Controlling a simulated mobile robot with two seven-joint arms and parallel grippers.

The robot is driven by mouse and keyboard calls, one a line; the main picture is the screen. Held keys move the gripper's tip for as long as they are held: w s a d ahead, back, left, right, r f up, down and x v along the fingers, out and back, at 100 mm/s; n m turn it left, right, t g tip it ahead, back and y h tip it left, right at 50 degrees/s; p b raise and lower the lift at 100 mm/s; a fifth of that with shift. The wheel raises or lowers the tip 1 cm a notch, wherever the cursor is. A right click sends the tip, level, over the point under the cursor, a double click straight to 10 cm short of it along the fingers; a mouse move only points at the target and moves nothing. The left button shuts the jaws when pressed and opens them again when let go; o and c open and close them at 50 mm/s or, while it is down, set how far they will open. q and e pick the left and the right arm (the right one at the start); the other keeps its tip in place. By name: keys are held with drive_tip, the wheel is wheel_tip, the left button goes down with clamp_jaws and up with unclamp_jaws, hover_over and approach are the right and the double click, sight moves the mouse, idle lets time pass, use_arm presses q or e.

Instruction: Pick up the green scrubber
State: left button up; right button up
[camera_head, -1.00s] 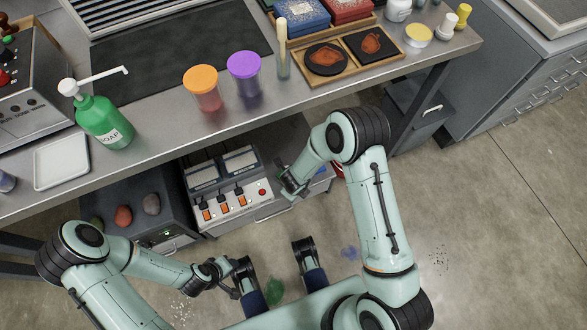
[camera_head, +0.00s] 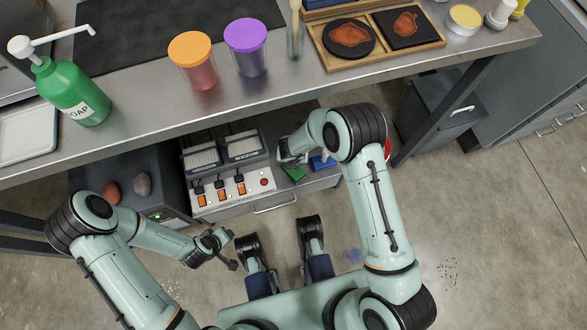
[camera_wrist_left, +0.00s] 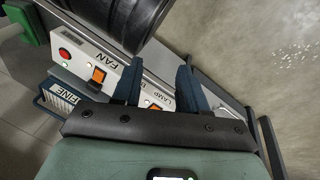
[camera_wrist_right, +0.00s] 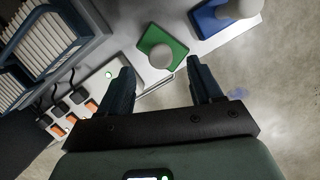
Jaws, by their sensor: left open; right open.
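The green scrubber, a flat green square (camera_wrist_right: 178,48) with a pale round knob, lies on the grey surface ahead of my right gripper. In the head view the green scrubber (camera_head: 293,173) shows as a small patch just below my right gripper (camera_head: 287,155), which partly covers it. In the right wrist view my right gripper (camera_wrist_right: 160,78) is open and empty, its fingertips short of the scrubber and apart from it. My left gripper (camera_head: 230,250) is open and empty, low in front of the switch unit. In the left wrist view its fingers (camera_wrist_left: 157,82) are parted before the switches.
A blue scrubber (camera_wrist_right: 209,20) with a pale knob lies right of the green one. The switch unit (camera_head: 222,204) stands to the left. The bench edge (camera_head: 250,107) overhangs above. A soap bottle (camera_head: 75,95) and lidded jars stand on the bench. Open floor lies right.

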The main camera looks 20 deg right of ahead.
drive_tip(key=b+x, duration=0.1)
drive_tip(key=x, duration=0.4)
drive_tip(key=shift+b, duration=0.35)
drive_tip(key=shift+w+f, duration=0.15)
drive_tip(key=shift+f, duration=0.1)
use_arm(q)
drive_tip(key=shift+g, duration=0.7)
drive_tip(key=s+f, duration=0.3)
drive_tip(key=shift+s+a+f, duration=0.1)
drive_tip(key=shift+s+a, duration=0.15)
drive_tip(key=shift+s, duration=0.1)
use_arm(e)
clamp_jaws()
